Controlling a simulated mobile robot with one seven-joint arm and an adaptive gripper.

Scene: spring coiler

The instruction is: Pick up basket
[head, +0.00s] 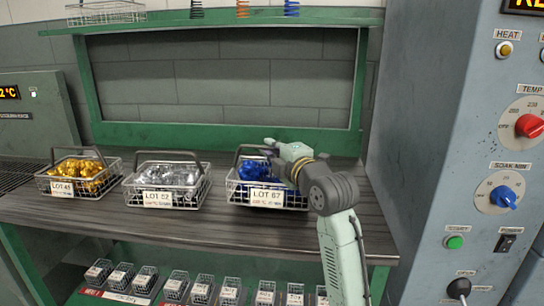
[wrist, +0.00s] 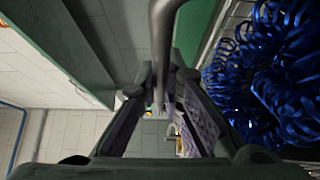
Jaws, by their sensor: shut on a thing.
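Three wire baskets stand in a row on the workbench (head: 110,222). The right basket (head: 238,194), labelled LOT 67, holds blue coiled springs (head: 256,170); they fill the right of the wrist view (wrist: 285,75). Its dark handle (head: 242,150) stands up over it. My gripper (head: 272,146) is above this basket, reaching in from the right. In the wrist view the grey handle bar (wrist: 160,45) runs between my fingers (wrist: 160,95), which are shut on it. My gripper and wrist hide the basket's back right part. The basket appears to rest on the bench.
The LOT 52 basket (head: 148,184) with silver springs and the LOT 45 basket (head: 53,184) with gold springs stand to the left. A grey control cabinet (head: 430,130) rises close on the right. A green frame (head: 225,137) backs the bench. Small baskets (head: 202,290) line the lower shelf.

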